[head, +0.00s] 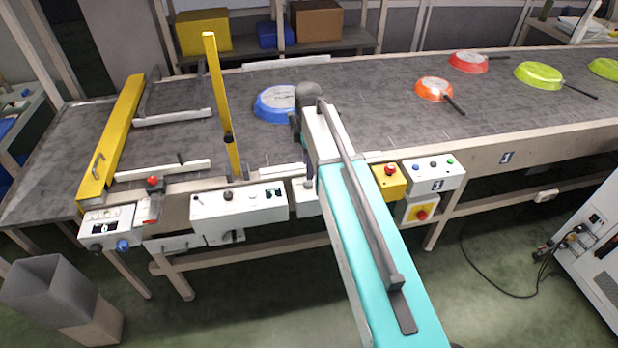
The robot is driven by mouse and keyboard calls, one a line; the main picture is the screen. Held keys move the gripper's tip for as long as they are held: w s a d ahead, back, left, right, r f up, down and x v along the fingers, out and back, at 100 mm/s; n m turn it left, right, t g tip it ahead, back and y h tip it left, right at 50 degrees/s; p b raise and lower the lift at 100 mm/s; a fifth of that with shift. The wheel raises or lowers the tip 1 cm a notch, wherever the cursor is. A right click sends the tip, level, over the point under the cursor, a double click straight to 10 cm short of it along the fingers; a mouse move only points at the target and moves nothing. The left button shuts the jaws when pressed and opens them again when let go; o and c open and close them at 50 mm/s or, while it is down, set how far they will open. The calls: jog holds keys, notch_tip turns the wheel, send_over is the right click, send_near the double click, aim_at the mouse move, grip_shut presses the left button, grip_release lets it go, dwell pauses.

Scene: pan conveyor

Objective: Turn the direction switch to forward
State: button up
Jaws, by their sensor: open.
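A long white control box (211,213) hangs on the conveyor's front edge, left of my arm. It carries a small dark knob (228,196) and a small display; its labels are too small to read. A smaller box (304,197) beside it is partly hidden by my arm. A white panel (434,184) with small coloured buttons is on the right. I cannot tell which control is the direction switch or how it is set. My turquoise arm reaches over the conveyor's front edge; my gripper is hidden behind it.
The conveyor (360,110) carries a blue pan (274,103), an orange pan (433,87) and several others. A raised yellow bar (220,100) stands at left. A yellow emergency-stop box (388,182) is close right of my arm. A grey bin (45,285) stands at lower left.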

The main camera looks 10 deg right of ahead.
aim_at(308, 182)
jog(key=shift+f+p, duration=0.75)
jog(key=shift+f, duration=2.75)
jog(key=c, duration=1.1)
jog(key=shift+o, duration=0.2)
